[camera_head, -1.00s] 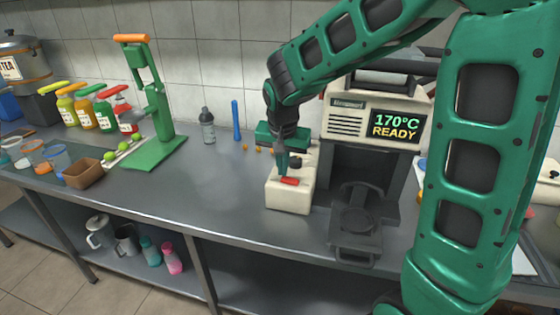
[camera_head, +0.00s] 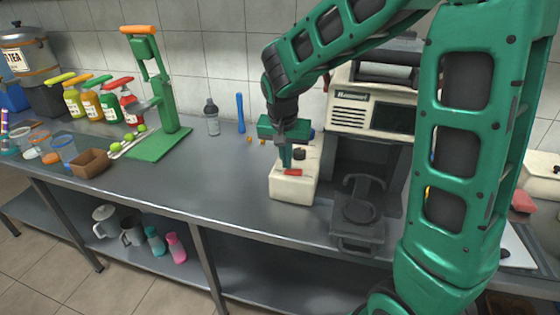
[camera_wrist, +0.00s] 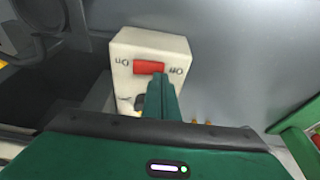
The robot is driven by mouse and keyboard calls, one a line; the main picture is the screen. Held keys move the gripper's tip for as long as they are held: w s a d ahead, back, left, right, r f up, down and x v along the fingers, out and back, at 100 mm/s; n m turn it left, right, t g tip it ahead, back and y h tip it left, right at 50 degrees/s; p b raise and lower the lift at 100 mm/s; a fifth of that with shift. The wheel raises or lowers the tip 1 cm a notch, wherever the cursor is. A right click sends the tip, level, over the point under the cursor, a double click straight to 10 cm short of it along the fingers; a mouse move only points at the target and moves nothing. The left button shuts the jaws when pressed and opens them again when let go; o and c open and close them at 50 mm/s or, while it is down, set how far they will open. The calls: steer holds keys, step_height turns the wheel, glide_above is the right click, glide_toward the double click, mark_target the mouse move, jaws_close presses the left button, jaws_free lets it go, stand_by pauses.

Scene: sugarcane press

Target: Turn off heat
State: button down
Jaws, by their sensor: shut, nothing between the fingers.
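A cream switch box (camera_head: 293,187) stands on the steel counter, left of the heating machine. It has a red rocker switch (camera_head: 292,172) and a black knob (camera_head: 299,154) on top. In the wrist view the red switch (camera_wrist: 149,67) lies between the labels "On" and "Off". My gripper (camera_head: 286,165) is shut and empty, pointing down at the box. In the wrist view its fingertips (camera_wrist: 160,82) are at the switch's edge on the "Off" side; I cannot tell whether they touch. The heating machine (camera_head: 350,112) has a dark display (camera_head: 394,118).
A green press (camera_head: 160,110), a bottle (camera_head: 212,118) and a blue stick (camera_head: 240,112) stand further left. Several sauce bottles and a brown box (camera_head: 90,163) are at the far left. The counter (camera_head: 215,165) left of the switch box is clear.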

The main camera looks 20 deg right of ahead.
steer(key=shift+s+d+r, duration=0.2)
steer(key=shift+s+d, duration=0.2)
steer(key=shift+d, duration=0.05)
steer(key=shift+r, duration=0.1)
steer(key=shift+w+r, duration=0.1)
steer(key=shift+r, duration=0.15)
steer(key=a+r, duration=0.4)
steer(key=r, duration=0.8)
steer(key=shift+a+r, duration=0.2)
steer(key=s+d+f+g, duration=0.2)
steer(key=s+d+f, duration=0.2)
steer(key=s+d, duration=1.1)
steer(key=s+f+y, duration=0.1)
steer(key=s+f, duration=0.2)
steer(key=s, duration=0.4)
steer(key=s+f+n+y, duration=0.1)
steer(key=s+f, duration=0.2)
steer(key=s, duration=0.5)
steer(key=shift+s+d+f+g, duration=0.15)
steer(key=shift+s+d+g, duration=0.15)
steer(key=shift+d, duration=0.15)
